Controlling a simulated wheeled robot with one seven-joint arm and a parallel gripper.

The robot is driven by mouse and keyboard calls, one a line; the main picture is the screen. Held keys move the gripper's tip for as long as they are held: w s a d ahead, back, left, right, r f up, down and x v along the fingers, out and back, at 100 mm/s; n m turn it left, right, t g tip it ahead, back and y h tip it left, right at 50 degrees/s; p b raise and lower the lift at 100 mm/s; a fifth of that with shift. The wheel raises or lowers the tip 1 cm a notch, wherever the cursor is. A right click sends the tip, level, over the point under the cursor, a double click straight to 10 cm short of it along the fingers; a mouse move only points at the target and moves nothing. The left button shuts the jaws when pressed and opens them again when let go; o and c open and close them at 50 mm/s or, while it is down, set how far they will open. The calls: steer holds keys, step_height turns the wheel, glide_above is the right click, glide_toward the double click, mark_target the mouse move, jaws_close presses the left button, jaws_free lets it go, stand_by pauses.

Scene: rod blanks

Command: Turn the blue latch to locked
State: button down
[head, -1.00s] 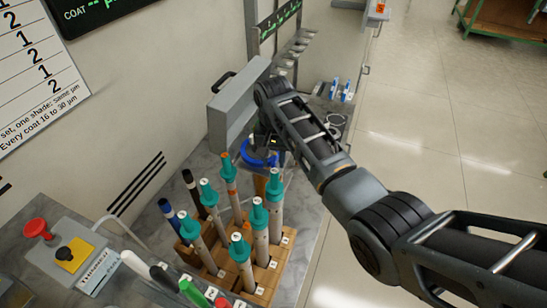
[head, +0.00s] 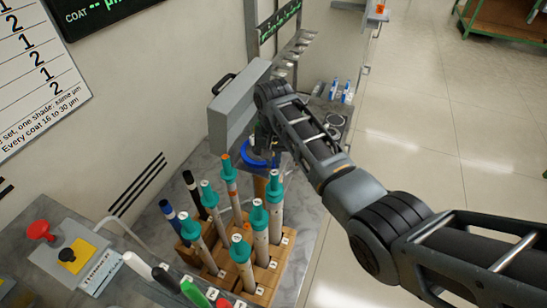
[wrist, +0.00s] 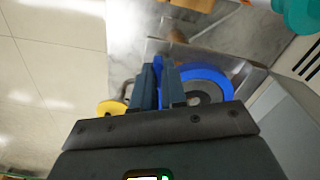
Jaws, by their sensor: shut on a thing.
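The blue latch (wrist: 209,76) shows in the wrist view as a curved blue band around a dark round disc. A narrow blue part of it stands between my two finger pads. My gripper (wrist: 158,84) is shut on that blue part. In the head view the latch (head: 258,160) is a blue curve below a grey box, and my arm reaches down to it. The fingertips are hidden there behind my wrist. I cannot read any locked or unlocked mark.
A wooden rack (head: 262,272) of teal-capped rods stands just in front of the latch. The grey box (head: 235,112) with a black handle is close behind. A yellow round part (wrist: 111,107) lies left of my fingers. Open floor is on the right.

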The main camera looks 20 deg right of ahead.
steer(key=n+p, duration=0.2)
steer(key=n, duration=0.3)
steer(key=shift+n, duration=0.3)
stand_by(0.4)
steer(key=c, duration=1.2)
jaws_free()
steer(key=shift+r, duration=0.1)
step_height(320, 180, up, 8)
steer(key=shift+f, duration=0.15)
steer(key=shift+d, duration=0.1)
